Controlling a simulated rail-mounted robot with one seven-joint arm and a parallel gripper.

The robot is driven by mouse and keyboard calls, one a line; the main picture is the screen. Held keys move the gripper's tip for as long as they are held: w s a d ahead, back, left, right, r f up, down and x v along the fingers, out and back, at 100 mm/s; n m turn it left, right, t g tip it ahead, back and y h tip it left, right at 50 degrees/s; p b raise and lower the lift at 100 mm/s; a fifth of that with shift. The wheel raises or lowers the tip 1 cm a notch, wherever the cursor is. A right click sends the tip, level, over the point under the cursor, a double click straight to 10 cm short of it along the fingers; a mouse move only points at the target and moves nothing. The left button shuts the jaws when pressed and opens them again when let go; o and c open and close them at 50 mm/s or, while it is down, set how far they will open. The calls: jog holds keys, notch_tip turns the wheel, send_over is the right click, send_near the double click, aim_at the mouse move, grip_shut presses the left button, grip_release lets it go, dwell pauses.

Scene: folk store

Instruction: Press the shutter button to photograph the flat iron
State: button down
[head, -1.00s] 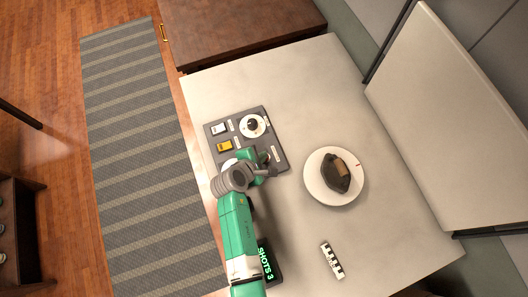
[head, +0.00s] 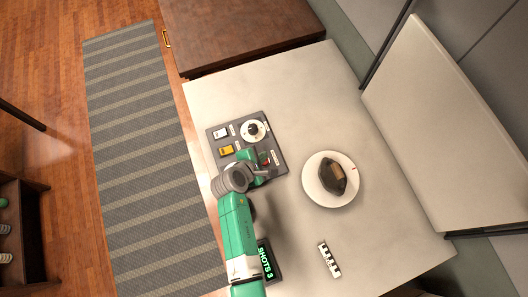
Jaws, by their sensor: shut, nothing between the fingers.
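The flat iron (head: 332,178), dark with a brownish handle, sits on a round white plate (head: 318,197) on the pale table. My gripper (head: 266,168) is shut and empty over the lower right part of the panel. A small red part (head: 265,158) shows beside it. My arm hides the panel's lower left part, and I cannot tell whether the fingers touch a button.
A display reading "SHOTS 3" (head: 266,260) stands below the panel, partly behind my arm. A black-and-white scale bar (head: 329,259) lies below the plate. A pale upright board (head: 450,120) stands at right. The table top above the plate is clear.

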notch_tip(320, 180, up, 3)
jog(key=shift+r+p, duration=0.1)
jog(key=shift+p, duration=1.05)
jog(key=shift+f, duration=0.2)
